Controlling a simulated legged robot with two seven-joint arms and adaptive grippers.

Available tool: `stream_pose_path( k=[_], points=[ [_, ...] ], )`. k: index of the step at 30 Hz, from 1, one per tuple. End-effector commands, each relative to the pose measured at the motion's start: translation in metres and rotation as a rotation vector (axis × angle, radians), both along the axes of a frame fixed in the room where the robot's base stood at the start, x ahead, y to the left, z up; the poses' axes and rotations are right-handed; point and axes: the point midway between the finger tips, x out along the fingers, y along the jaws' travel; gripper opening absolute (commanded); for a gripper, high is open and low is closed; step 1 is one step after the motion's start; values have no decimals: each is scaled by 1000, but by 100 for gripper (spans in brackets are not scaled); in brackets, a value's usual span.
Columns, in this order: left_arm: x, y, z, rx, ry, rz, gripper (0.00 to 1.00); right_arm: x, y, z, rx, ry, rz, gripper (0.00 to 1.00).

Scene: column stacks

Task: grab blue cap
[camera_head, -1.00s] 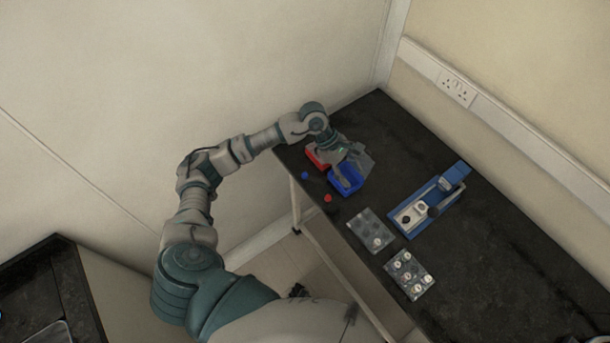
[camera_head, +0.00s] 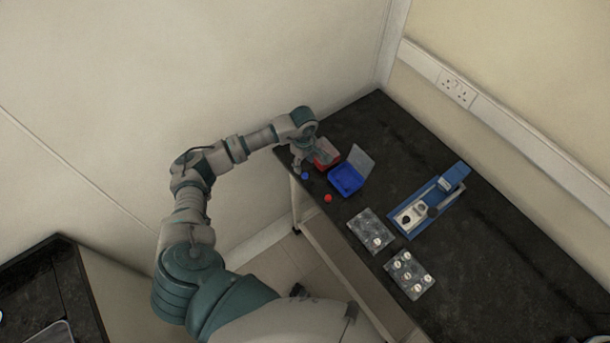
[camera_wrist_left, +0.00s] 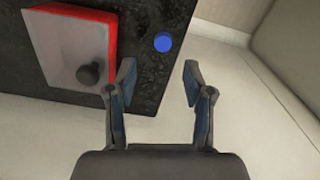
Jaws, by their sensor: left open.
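The blue cap (camera_head: 305,176) lies on the dark table (camera_head: 480,260) near its left edge. In the left wrist view the blue cap (camera_wrist_left: 163,42) sits beyond the two fingertips, roughly between their lines. My left gripper (camera_head: 301,165) is above the table's left corner, close to the cap and beside the red box. In the left wrist view my left gripper (camera_wrist_left: 158,75) is open with nothing between its fingers. My right gripper is not in view.
A red box (camera_wrist_left: 75,50) stands just left of the cap in the wrist view. A blue box (camera_head: 346,180) with a raised lid and a red cap (camera_head: 327,198) are nearby. Two trays (camera_head: 371,231) (camera_head: 409,275) and a blue device (camera_head: 430,205) lie to the right.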

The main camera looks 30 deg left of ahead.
Motion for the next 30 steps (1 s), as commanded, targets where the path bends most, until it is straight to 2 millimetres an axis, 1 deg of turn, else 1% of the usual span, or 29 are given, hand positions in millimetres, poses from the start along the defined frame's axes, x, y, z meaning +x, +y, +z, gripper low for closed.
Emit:
stream_pose_path(
  k=[5, 8, 12, 15, 20, 21, 26, 27, 30],
  points=[
    [-3, -4, -18, -1, 3, -1, 52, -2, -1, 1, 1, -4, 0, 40],
    [-6, -6, -34, -1, 4, 1, 52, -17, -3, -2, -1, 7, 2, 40],
    [-4, -5, -51, -1, 1, 0, 52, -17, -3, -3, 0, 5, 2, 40],
    [-4, -5, -54, -1, -1, 0, 52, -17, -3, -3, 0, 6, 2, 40],
    [-4, -5, -54, -1, -1, 0, 52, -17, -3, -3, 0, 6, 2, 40],
    [-4, -5, -54, -1, -1, 0, 44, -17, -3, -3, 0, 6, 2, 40],
    [-4, -5, -54, 0, 0, 0, 15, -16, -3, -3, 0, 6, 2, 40],
    [-4, -5, -54, 0, 0, 0, 12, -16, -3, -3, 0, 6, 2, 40],
    [-4, -5, -54, 0, 0, 0, 12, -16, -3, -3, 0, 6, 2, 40]
  ],
)
